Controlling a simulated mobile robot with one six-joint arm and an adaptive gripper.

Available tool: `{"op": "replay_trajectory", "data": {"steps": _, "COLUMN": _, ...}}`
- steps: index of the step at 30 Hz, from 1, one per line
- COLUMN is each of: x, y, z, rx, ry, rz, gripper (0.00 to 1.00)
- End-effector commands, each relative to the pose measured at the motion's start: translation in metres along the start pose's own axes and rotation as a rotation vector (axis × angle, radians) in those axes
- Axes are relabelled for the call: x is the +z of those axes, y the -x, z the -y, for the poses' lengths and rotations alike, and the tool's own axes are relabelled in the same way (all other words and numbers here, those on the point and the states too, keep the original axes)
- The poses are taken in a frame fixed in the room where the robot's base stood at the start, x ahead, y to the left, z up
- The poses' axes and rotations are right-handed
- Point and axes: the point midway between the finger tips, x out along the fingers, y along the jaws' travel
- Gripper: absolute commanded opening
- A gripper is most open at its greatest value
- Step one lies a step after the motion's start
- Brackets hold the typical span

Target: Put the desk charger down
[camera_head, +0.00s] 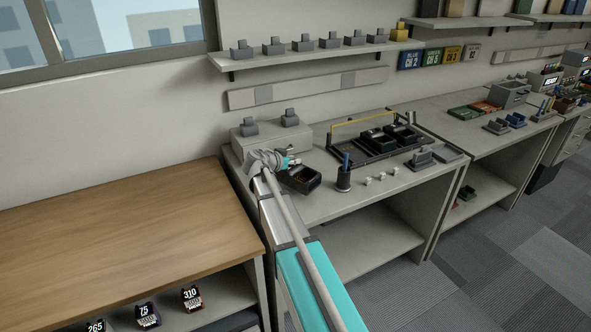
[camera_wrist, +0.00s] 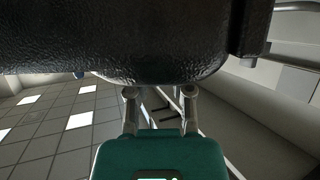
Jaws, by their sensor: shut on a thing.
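The desk charger (camera_head: 302,180) is a black open cup-like block, seen near the left end of the grey desk (camera_head: 330,205). My gripper (camera_head: 292,164) is at its upper left edge and is shut on it. In the wrist view the black textured body of the charger (camera_wrist: 160,40) fills the top, above my gripper's fingers (camera_wrist: 160,95). Whether its underside touches the desk I cannot tell. Its far side is hidden.
A black tray (camera_head: 350,152) with similar black chargers stands right. A pen cup (camera_head: 343,180) and small white blocks (camera_head: 381,176) are close by. A grey box (camera_head: 262,138) stands behind. Bare desk shows in front of the charger.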

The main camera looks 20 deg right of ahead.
Motion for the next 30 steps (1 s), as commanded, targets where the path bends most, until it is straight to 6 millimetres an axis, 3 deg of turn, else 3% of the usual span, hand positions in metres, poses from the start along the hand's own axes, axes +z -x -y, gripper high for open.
{"op": "replay_trajectory", "data": {"steps": 8, "x": 0.003, "y": -0.002, "z": 0.003, "rx": 0.000, "ry": 0.001, "rz": -0.001, "gripper": 0.00}}
{"op": "replay_trajectory", "data": {"steps": 22, "x": 0.033, "y": -0.018, "z": 0.007, "rx": -0.001, "ry": 0.001, "rz": -0.001, "gripper": 0.00}}
{"op": "replay_trajectory", "data": {"steps": 30, "x": 0.035, "y": -0.019, "z": 0.008, "rx": -0.001, "ry": 0.001, "rz": -0.001, "gripper": 0.00}}
